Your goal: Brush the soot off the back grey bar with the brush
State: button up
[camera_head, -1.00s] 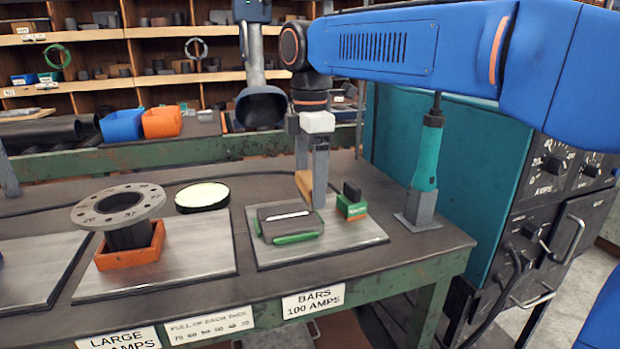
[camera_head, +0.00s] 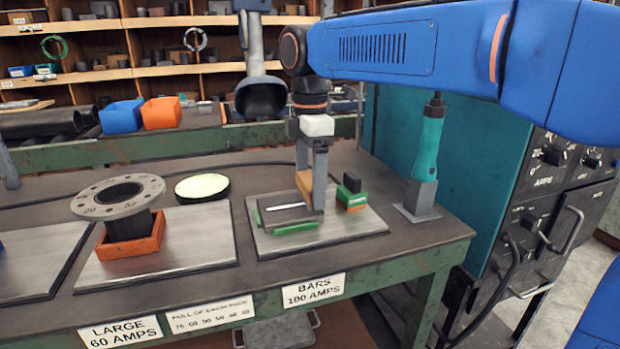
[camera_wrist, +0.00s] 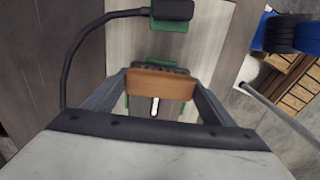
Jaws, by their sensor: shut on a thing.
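My gripper (camera_head: 312,202) is shut on a brush with a wooden block (camera_head: 304,184), seen as a brown bar between the fingers in the wrist view (camera_wrist: 160,84). The brush is low over the right end of the grey bars (camera_head: 285,214), which lie flat in a green holder (camera_head: 296,228) on a metal plate. A short pale strip (camera_head: 286,206) shows on the bars. The back bar is partly hidden by the brush and fingers. I cannot tell whether the bristles touch it or where soot remains.
A green block with a black top (camera_head: 352,190) stands close to the right of my gripper. A teal-handled tool (camera_head: 427,150) stands in a grey holder farther right. A flanged pipe (camera_head: 125,215) in an orange holder and a round pale-topped tin (camera_head: 202,187) are left.

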jog(key=shift+f, duration=0.4)
jog(key=shift+a, duration=0.1)
jog(key=shift+s+a+r, duration=0.1)
jog(key=shift+s+a, duration=0.1)
jog(key=shift+a, duration=0.35)
jog(key=shift+s+a, duration=0.15)
jog(key=shift+a, duration=0.4)
jog(key=shift+s+a+f, duration=0.1)
jog(key=shift+s+a, duration=0.15)
jog(key=shift+a, duration=0.55)
jog(key=shift+s+a+f, duration=0.1)
jog(key=shift+s+a, duration=0.1)
jog(key=shift+a, duration=0.55)
jog(key=shift+s+a, duration=0.25)
jog(key=shift+a, duration=0.55)
jog(key=shift+s+a+r, duration=0.1)
jog(key=shift+s+a, duration=0.05)
jog(key=shift+a, duration=0.4)
jog(key=shift+s+a, duration=0.15)
jog(key=shift+a, duration=0.4)
jog(key=shift+w+d, duration=0.2)
jog(key=shift+d, duration=0.4)
jog(key=shift+w+d, duration=0.15)
jog(key=shift+d, duration=0.45)
jog(key=shift+d, duration=0.15)
jog(key=shift+w+d, duration=0.2)
jog(key=shift+d, duration=0.35)
jog(key=shift+w+d, duration=0.15)
jog(key=shift+d, duration=0.35)
